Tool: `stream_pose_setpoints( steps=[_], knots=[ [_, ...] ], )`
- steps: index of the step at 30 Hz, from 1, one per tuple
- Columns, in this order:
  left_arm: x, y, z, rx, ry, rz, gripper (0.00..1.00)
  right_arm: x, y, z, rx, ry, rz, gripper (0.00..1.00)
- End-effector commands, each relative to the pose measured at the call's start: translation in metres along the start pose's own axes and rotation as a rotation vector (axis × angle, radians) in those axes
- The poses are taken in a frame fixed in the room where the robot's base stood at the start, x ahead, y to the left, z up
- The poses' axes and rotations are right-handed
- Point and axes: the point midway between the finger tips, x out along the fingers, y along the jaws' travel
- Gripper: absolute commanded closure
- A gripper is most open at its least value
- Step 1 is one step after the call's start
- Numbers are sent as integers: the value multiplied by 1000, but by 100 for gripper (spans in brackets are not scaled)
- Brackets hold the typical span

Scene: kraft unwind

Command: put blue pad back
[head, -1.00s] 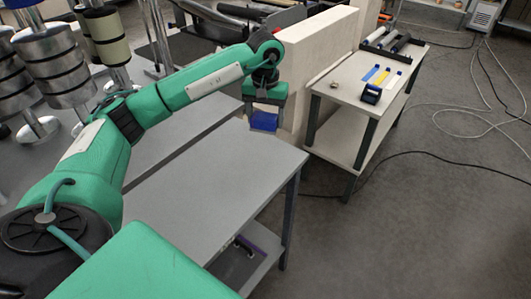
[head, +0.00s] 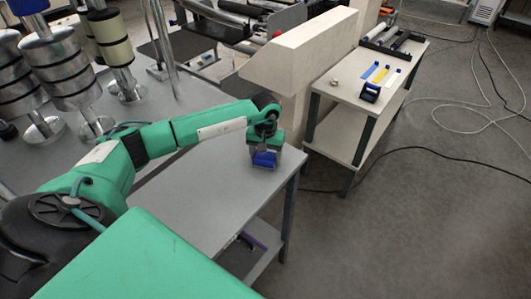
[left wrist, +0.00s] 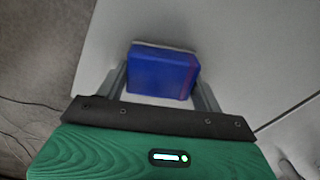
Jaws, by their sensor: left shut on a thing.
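The blue pad (head: 264,159) is a small blue block at the tip of my left arm, over the far right corner of the grey table (head: 205,185). My left gripper (head: 264,150) is shut on it. In the left wrist view the blue pad (left wrist: 162,73) sits between the two fingers of the gripper (left wrist: 163,82), with the pale table top around it. I cannot tell whether the pad touches the table. My right gripper is not in view.
A cream machine panel (head: 300,45) stands just behind the table. A white side table (head: 370,95) at right holds a blue strip, a yellow strip and a dark blue object (head: 371,92). Metal rollers (head: 60,65) stand at the left. The grey floor at right has loose cables.

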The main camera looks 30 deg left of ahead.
Motion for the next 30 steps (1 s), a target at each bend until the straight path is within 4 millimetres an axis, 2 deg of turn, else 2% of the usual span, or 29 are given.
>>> stream_pose_setpoints(
  steps=[8,9,12,24,25,30],
  knots=[
    [4,0,0,0,1,0,54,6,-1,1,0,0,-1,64],
    [3,0,0,0,1,0,29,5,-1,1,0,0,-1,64],
    [2,0,0,0,0,0,11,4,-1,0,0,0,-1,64],
    [-3,0,0,0,0,1,11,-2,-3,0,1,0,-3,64],
    [-4,0,-1,0,3,1,11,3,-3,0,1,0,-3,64],
    [-33,0,-2,1,7,1,11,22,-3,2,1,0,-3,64]
  ],
)
